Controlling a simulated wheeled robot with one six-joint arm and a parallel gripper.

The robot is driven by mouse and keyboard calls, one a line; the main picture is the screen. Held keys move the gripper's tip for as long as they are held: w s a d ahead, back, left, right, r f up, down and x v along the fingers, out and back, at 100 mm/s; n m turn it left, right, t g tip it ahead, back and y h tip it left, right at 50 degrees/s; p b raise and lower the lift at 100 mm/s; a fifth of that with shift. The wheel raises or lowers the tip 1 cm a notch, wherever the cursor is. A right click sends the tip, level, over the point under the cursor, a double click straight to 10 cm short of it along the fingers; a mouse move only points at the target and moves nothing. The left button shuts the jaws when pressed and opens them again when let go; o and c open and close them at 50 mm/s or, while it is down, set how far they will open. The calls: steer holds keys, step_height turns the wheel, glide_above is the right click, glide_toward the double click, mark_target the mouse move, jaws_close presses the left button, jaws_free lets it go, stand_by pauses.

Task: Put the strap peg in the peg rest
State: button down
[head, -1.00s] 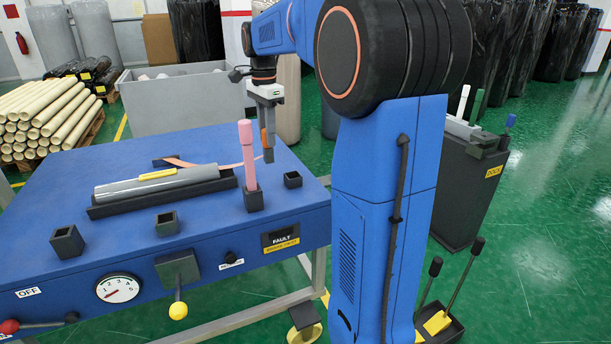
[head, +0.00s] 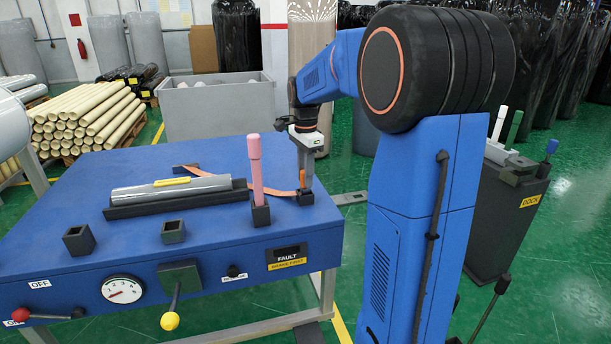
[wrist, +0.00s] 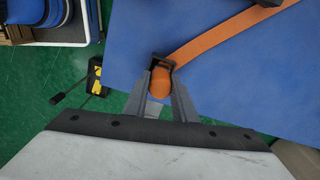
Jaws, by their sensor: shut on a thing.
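The orange strap peg (head: 302,178) is upright between the fingers of my gripper (head: 305,182), which is shut on it. In the wrist view its round orange top (wrist: 160,84) sits between the fingertips, and an orange strap (wrist: 225,38) runs off to the upper right. The peg is at a small black square holder (head: 305,198) at the table's right edge, probably the peg rest; its rim (wrist: 160,60) shows just beyond the peg. The peg's lower end is hidden, so I cannot tell how deep it sits in the holder.
A pink peg (head: 255,165) stands in another black holder (head: 260,216) close left. Two empty holders (head: 78,240) (head: 173,231) are farther left. A grey wrapped roll (head: 170,189) lies in a black cradle behind them. The blue table (head: 110,270) is otherwise mostly clear.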

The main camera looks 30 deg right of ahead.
steer(key=c, duration=1.5)
jaws_free()
steer(key=shift+f, duration=0.1)
steer(key=shift+o, duration=0.2)
step_height(320, 180, up, 12)
steer(key=s+a+n+t, duration=0.1)
steer(key=s+a+n, duration=0.45)
steer(key=s, duration=0.25)
steer(key=s+a+f+n+t, duration=0.1)
steer(key=s+a+f+n, duration=0.2)
steer(key=s, duration=0.4)
steer(key=s+a+f+n+t, duration=0.1)
steer(key=s+a+f+n, duration=0.3)
steer(key=s+f+n, duration=0.2)
steer(key=s+a+f+n+t, duration=0.1)
steer(key=s+a+f+n, duration=0.2)
steer(key=s+f, duration=0.3)
steer(key=s+n, duration=0.1)
steer(key=s, duration=0.2)
steer(key=shift+a+f+t, duration=0.25)
steer(key=shift+f+t, duration=0.05)
steer(key=shift+t, duration=0.1)
steer(key=shift+s+n, duration=0.1)
steer(key=shift+n, duration=0.15)
